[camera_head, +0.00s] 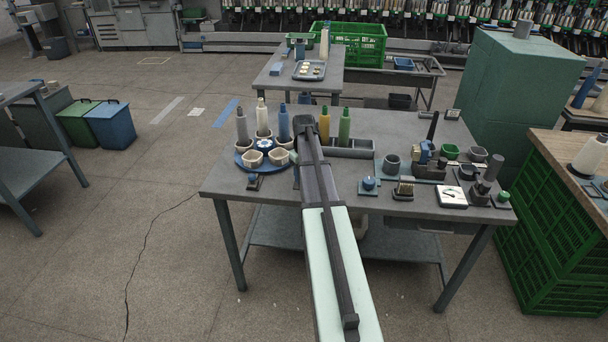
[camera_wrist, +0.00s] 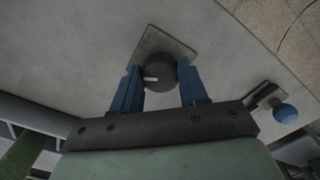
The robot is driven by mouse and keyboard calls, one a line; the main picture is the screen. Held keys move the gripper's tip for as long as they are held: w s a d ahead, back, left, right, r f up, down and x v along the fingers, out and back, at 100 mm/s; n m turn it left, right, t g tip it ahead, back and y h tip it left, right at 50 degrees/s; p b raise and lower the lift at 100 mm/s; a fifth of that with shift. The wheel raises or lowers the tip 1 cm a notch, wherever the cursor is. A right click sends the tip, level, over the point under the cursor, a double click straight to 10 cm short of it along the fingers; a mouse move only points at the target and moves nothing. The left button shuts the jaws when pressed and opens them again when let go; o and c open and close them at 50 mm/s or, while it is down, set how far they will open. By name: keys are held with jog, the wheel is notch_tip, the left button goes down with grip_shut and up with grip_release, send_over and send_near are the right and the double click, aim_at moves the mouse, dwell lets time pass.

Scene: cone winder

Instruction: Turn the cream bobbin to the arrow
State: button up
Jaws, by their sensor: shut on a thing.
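The cream bobbin (camera_head: 262,117) stands upright at the back of a round blue turntable (camera_head: 241,162), between a grey bobbin (camera_head: 242,127) and a blue bobbin (camera_head: 284,124). In the wrist view, my gripper (camera_wrist: 160,92) has its two blue fingers shut on a round dark knob (camera_wrist: 160,72). The knob has a short white mark on it and sits on a square grey plate (camera_wrist: 168,41). In the head view my own arm hides the knob and fingers. I cannot make out the arrow in either view.
A blue ball on a dark base (camera_wrist: 286,113) lies right of my gripper in the wrist view.

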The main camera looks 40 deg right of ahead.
jog(key=m, duration=0.4)
jog(key=shift+m, duration=0.3)
jog(key=shift+a+m, duration=0.1)
jog(key=shift+m, duration=1.8)
jog(key=o, duration=1.1)
jog(key=shift+c, duration=0.2)
jog(key=shift+r, duration=0.1)
notch_tip(320, 180, up, 14)
